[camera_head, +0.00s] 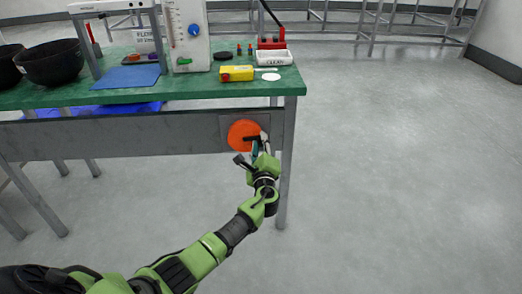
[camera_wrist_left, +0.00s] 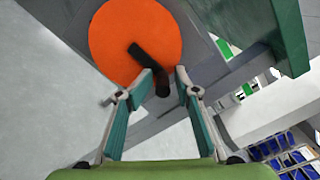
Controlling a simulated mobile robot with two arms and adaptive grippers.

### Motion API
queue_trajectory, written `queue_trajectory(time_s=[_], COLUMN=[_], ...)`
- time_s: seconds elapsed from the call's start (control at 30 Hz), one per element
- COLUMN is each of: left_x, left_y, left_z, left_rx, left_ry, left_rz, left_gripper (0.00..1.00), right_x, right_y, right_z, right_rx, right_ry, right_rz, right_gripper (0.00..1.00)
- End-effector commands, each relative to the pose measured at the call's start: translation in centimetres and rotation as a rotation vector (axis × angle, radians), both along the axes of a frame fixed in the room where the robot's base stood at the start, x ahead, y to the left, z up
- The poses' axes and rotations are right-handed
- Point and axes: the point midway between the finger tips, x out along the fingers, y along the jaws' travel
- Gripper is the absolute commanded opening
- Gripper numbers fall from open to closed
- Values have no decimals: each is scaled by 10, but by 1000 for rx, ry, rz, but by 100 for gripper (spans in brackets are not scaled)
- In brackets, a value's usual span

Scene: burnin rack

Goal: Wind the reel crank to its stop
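The orange round reel (camera_head: 243,133) is mounted on the grey apron under the right end of the green bench. It also shows at the top of the left wrist view (camera_wrist_left: 112,42). Its black crank (camera_wrist_left: 147,57) runs from near the disc's middle down to a handle end (camera_wrist_left: 162,86). My left gripper (camera_head: 258,147) is at the reel's lower right. In the left wrist view my left gripper (camera_wrist_left: 165,76) has its fingers apart, with the crank handle between the tips. A gap shows on the handle's right; contact on its left is unclear. My right gripper is out of view.
The bench's green top (camera_head: 130,97) holds a blue mat (camera_head: 127,77), dark bowls (camera_head: 50,62), a white panel unit (camera_head: 187,35) and a yellow device (camera_head: 236,73). A grey bench leg (camera_head: 284,165) stands just right of my gripper. The floor to the right is clear.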

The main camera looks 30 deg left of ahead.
Motion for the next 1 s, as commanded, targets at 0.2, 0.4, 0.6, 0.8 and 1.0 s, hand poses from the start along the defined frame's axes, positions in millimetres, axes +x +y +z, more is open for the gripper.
queue_trajectory(time_s=[0.2,0.4,0.6,0.8,1.0], left_x=[-22,-56,-85,-98,-100], left_y=[-15,-36,-54,-62,-63], left_z=[-3,-3,-3,-2,-2], left_rx=[-3,-4,-3,0,0], left_ry=[3,3,3,2,2], left_rz=[-5,-5,-3,-2,-2], left_gripper=[29,29,29,29,29], right_x=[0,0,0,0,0], right_y=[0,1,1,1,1], right_z=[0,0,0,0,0], right_rx=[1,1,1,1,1], right_ry=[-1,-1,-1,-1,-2], right_rz=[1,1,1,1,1], right_gripper=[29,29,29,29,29])
